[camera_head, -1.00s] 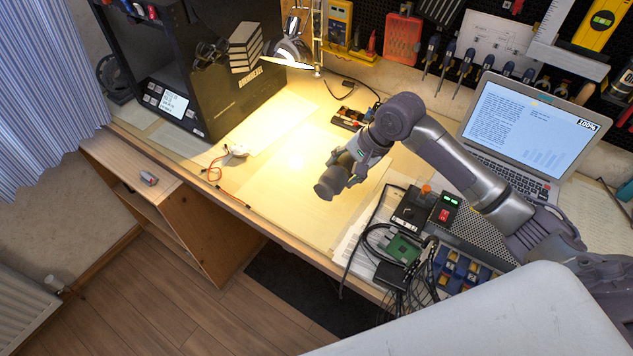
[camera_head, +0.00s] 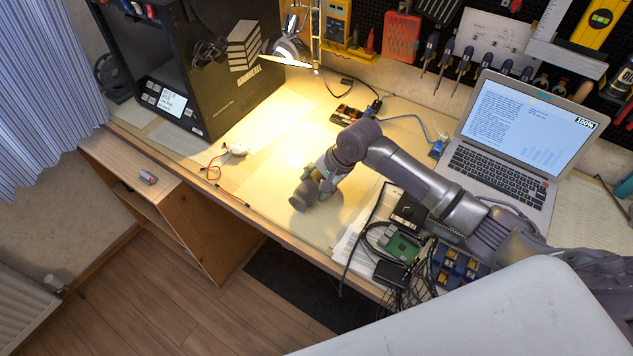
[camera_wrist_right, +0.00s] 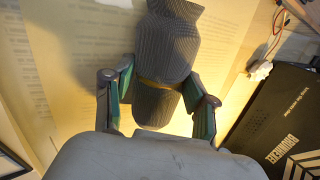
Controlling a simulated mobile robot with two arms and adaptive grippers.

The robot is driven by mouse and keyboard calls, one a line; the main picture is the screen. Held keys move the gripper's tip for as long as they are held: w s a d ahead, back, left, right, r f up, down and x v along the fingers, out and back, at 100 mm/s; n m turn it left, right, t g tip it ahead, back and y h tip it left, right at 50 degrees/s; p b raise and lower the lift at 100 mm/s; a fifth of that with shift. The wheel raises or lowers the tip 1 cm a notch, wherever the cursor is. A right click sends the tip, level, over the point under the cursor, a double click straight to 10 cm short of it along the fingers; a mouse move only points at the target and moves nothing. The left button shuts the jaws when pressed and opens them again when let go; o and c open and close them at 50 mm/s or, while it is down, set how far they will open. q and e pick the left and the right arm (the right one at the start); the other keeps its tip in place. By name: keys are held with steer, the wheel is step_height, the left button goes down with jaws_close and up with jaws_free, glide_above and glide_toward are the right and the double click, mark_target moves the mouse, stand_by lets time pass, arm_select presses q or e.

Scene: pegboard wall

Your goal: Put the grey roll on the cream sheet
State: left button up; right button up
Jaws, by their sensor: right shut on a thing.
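The grey roll (camera_head: 302,196) is dark, ribbed and narrower around its middle. My right gripper (camera_head: 318,184) is shut on it, and the wrist view shows the fingers (camera_wrist_right: 158,98) on both sides of the roll (camera_wrist_right: 172,45). The cream sheet (camera_head: 262,184) lies flat on the workbench under the lamp. The roll is over or on the sheet's front part; I cannot tell whether it touches. The gripper and arm hide part of the sheet. My left gripper is not in view.
A black machine (camera_head: 235,80) stands at the back left. A white piece with red wires (camera_head: 235,149) lies left of the sheet. A laptop (camera_head: 520,130) stands on the right. Cables and a green board (camera_head: 402,247) lie at the front right. The bench's front edge is close to the roll.

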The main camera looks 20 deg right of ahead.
steer(key=o, duration=1.3)
steer(key=v, duration=1.2)
